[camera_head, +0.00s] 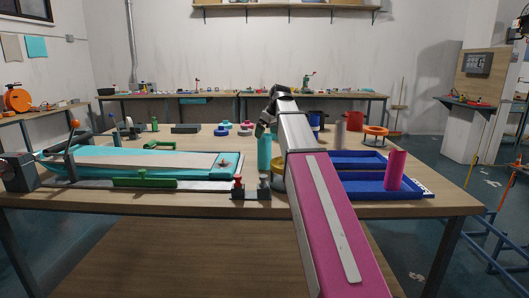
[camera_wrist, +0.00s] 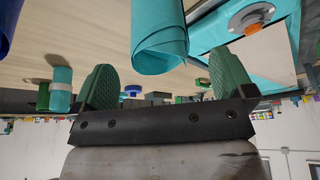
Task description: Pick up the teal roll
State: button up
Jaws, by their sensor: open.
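The teal roll (camera_head: 264,155) stands upright on the wooden table, left of my arm in the head view. In the wrist view the teal roll (camera_wrist: 158,35) is large, with its near rolled end visible and its far part cut off by the top edge. My gripper (camera_head: 264,130) is close to the top of the roll in the head view. In the wrist view my gripper (camera_wrist: 164,72) is open, its green fingers spread apart, with the roll's near end between their sides in the picture. Whether a finger touches the roll is unclear.
A teal sheet on a long bed (camera_head: 150,160) lies to the left. Blue trays (camera_head: 358,160) and an upright pink roll (camera_head: 395,170) are to the right. A red-topped clamp (camera_head: 238,185) stands in front, and a grey roll (camera_head: 340,135) stands behind the trays.

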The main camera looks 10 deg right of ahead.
aim_at(264, 150)
jog(key=x, duration=0.3)
jog(key=shift+a+f, duration=0.1)
jog(key=shift+f, duration=0.15)
jog(key=c, duration=1.4)
jog(key=shift+r, duration=0.1)
jog(key=shift+c, duration=0.2)
